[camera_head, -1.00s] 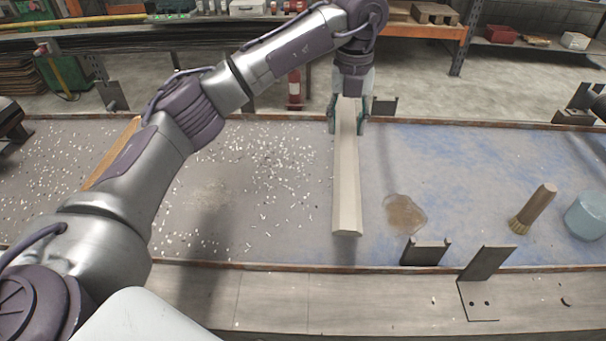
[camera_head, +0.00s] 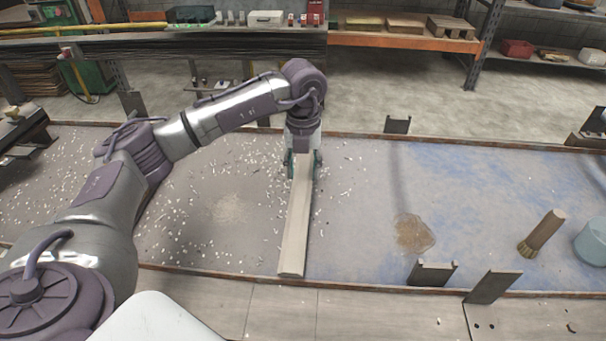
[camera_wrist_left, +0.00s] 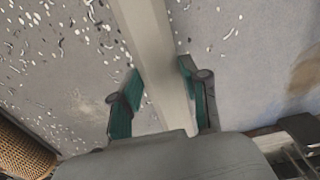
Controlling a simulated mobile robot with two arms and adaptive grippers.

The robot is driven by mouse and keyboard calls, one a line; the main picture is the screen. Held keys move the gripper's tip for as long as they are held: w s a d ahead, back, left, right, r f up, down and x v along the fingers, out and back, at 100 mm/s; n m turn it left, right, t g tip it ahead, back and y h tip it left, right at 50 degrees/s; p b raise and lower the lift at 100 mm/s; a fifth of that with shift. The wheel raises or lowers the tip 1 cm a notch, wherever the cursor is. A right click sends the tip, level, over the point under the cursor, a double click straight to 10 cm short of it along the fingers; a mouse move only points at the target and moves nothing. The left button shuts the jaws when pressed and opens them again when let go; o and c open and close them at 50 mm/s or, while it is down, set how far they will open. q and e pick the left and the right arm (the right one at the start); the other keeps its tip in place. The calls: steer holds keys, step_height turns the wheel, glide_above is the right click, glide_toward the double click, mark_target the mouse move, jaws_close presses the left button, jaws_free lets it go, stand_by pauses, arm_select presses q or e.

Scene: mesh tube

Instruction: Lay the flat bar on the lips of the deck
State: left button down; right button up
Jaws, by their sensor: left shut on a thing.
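The flat bar (camera_head: 297,222) is a long pale beige strip lying lengthwise across the grey deck (camera_head: 350,240). My left gripper (camera_head: 303,165) is shut on it near its far end, which the gripper hides. In the left wrist view the green-padded fingers of my left gripper (camera_wrist_left: 160,78) stand on either side of the bar (camera_wrist_left: 148,30). The bar's near end shows just at the deck's near lip (camera_head: 370,285); I cannot tell whether it touches. The far lip (camera_head: 360,135) runs behind the gripper. My right gripper is not in view.
Pale chips (camera_head: 190,225) litter the deck left of the bar. A brown stain (camera_head: 413,233), a brush (camera_head: 541,234) and a blue container (camera_head: 592,241) are on the right. Upright dark brackets stand at the near lip (camera_head: 432,272) and far lip (camera_head: 397,125).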

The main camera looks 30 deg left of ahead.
arm_select(q)
step_height(320, 180, down, 2)
steer(key=shift+f, duration=0.2)
steer(key=shift+f, duration=0.2)
steer(key=c, duration=0.6)
jaws_free()
steer(key=shift+o, duration=0.2)
